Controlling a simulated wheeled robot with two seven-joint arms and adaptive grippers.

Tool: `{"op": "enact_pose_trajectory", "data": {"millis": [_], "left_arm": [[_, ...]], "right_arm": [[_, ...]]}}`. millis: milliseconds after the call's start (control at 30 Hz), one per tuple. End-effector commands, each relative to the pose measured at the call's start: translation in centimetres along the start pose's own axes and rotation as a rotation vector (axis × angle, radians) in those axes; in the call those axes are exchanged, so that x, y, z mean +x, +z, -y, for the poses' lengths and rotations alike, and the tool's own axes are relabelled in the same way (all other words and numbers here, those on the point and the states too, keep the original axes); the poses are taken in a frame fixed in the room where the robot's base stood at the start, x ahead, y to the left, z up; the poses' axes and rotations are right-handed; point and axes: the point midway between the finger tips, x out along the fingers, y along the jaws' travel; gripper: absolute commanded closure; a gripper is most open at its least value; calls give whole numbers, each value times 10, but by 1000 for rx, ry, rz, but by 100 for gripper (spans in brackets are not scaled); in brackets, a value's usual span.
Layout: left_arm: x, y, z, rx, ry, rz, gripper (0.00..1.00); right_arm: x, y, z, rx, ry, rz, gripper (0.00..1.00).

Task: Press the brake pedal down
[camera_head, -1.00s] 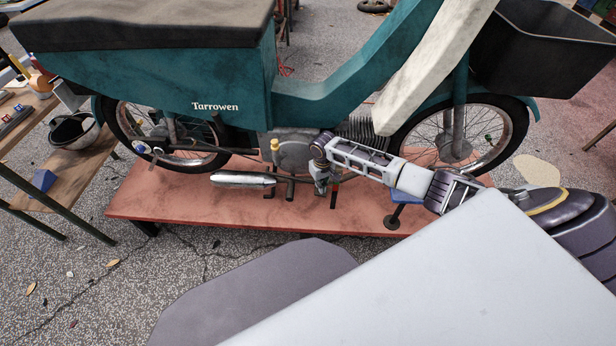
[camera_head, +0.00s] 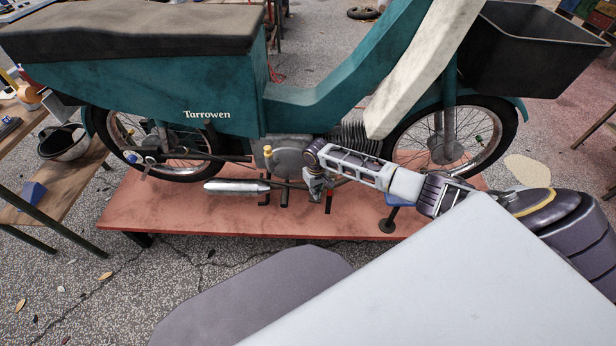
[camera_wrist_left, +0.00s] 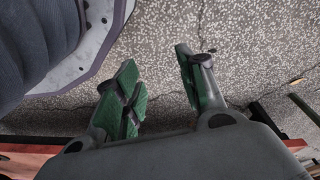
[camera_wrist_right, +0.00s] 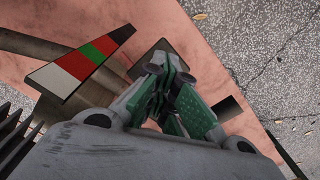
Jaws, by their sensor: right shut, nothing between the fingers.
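The teal motorbike (camera_head: 230,95) stands on a red platform. My right gripper (camera_head: 316,196) is low beside the engine, its fingers pointing down; it hides the pedal area in the head view. In the right wrist view its fingertips (camera_wrist_right: 168,72) are together and empty. A dark flat pad with a pale edge (camera_wrist_right: 144,64), seemingly the brake pedal, lies behind the fingertips, partly covered; I cannot tell whether they touch it. A plate striped red, white and green (camera_wrist_right: 82,66) is beside it. My left gripper (camera_wrist_left: 160,85) is open and empty above the paving.
The exhaust silencer (camera_head: 237,187) is left of my right gripper. A blue-topped stand (camera_head: 398,200) is under my right forearm. The red platform (camera_head: 170,205) has bare room at its front left. A wooden bench (camera_head: 60,180) stands at the far left.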

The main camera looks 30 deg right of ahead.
Motion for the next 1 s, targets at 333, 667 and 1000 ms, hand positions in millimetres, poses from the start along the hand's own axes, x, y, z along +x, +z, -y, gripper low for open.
{"op": "enact_pose_trajectory", "data": {"millis": [333,667,1000], "left_arm": [[-1,-6,1,0,-2,-9,60],[-2,-12,2,0,-3,-17,60],[-1,-5,1,0,-1,-8,60]], "right_arm": [[3,3,-1,1,3,6,100],[3,3,-1,1,3,6,100],[4,3,-1,0,3,6,100]]}}
